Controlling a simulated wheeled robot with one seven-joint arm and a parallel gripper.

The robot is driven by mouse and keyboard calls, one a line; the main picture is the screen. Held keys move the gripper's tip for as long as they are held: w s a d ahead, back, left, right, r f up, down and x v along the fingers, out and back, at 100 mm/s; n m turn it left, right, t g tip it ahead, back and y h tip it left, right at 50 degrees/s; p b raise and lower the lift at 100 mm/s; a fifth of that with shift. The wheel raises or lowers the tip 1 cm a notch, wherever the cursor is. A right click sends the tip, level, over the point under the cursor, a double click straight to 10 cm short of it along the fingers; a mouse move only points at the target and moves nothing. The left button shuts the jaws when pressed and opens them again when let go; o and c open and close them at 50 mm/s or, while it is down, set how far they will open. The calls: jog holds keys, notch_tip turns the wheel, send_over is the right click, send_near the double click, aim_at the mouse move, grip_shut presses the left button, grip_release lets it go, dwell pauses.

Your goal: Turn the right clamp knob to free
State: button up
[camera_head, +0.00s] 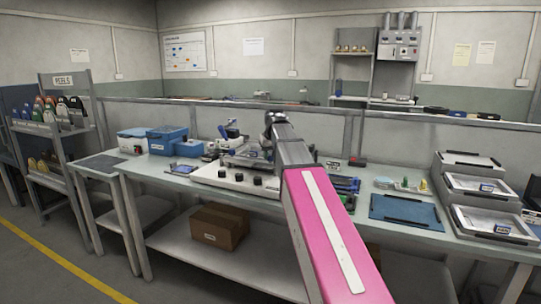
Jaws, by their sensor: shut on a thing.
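A white fixture box (210,174) with several black knobs on its front face (257,181) stands on the workbench, left of my arm. A grey metal clamp fixture (240,158) sits on its top. My gripper (268,142) is at the right end of this fixture, small and partly covered by my own wrist. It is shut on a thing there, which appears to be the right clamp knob. The knob itself is hidden by the gripper and arm, so its turned position cannot be seen.
Blue bins (168,140) stand at the bench's left. A blue mat (405,212) and stacked grey trays (478,190) are at the right. Green and dark tools (345,184) lie just right of my arm. A cardboard box (219,226) sits on the lower shelf.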

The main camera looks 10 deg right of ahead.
jog(key=m+h, duration=0.2)
jog(key=m, duration=0.3)
jog(key=shift+a, duration=0.1)
dwell(0.4)
jog(key=o, duration=0.9)
jog(key=v, duration=1)
jog(key=shift+r, duration=0.45)
jog(key=shift+a, duration=0.1)
